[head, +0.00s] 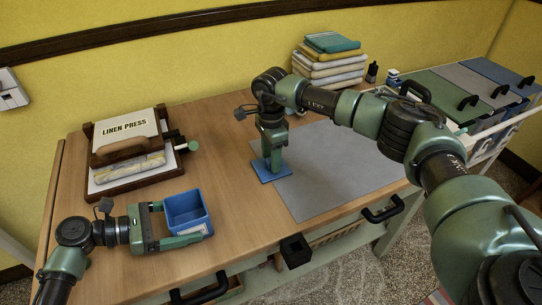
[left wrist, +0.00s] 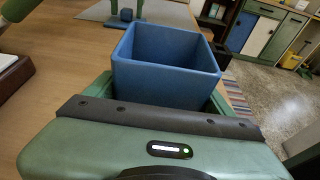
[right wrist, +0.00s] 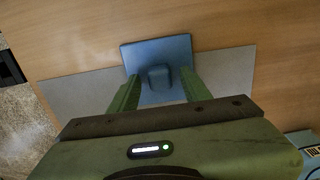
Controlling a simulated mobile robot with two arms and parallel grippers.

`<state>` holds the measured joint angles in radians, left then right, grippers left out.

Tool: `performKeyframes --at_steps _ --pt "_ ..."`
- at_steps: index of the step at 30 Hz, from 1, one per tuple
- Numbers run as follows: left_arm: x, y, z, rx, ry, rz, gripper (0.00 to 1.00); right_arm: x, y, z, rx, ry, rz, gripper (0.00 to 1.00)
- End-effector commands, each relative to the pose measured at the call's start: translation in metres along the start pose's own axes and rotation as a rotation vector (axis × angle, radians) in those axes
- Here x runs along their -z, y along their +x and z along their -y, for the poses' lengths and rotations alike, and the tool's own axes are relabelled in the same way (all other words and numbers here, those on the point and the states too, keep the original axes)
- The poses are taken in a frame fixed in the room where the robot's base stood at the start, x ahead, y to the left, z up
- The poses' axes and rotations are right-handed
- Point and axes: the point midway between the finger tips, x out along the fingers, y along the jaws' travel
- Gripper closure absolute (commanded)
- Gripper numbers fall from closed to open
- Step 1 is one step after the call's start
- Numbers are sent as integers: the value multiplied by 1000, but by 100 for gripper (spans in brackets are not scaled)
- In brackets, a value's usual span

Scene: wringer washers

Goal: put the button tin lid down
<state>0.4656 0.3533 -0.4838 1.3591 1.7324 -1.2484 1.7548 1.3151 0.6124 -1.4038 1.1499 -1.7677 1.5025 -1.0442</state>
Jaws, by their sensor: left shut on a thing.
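The button tin lid (head: 264,174) is a flat blue square with a knob. It lies on the table across the left edge of the grey mat, and shows in the right wrist view (right wrist: 143,60). My right gripper (head: 274,162) points down just over it. Its fingers are apart on either side of the knob (right wrist: 158,78), with a gap at each side. The blue open-topped tin (head: 187,212) stands near the table's front edge, and fills the left wrist view (left wrist: 165,80). My left gripper (head: 184,220) is shut on the tin, its fingers along two sides.
A linen press (head: 125,150) stands at the back left. Folded cloths (head: 330,62) are stacked at the back. Lidded bins (head: 465,85) are at the right. The grey mat (head: 335,165) is mostly clear. A small black box (head: 295,250) sits at the front edge.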

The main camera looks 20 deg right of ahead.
Motion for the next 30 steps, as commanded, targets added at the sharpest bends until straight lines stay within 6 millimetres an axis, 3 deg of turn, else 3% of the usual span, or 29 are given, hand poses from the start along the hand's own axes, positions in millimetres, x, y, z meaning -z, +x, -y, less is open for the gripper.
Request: performKeyframes --at_steps 11,14,24,30 --pt "-1 0 0 0 1 1 56 0 -6 0 2 0 0 52" --pt "-1 0 0 0 1 1 56 0 -19 1 3 1 0 52" --pt "0 0 0 0 1 1 56 0 -91 1 4 1 1 52" --pt "0 0 0 0 1 1 56 0 -117 0 2 0 -1 52"
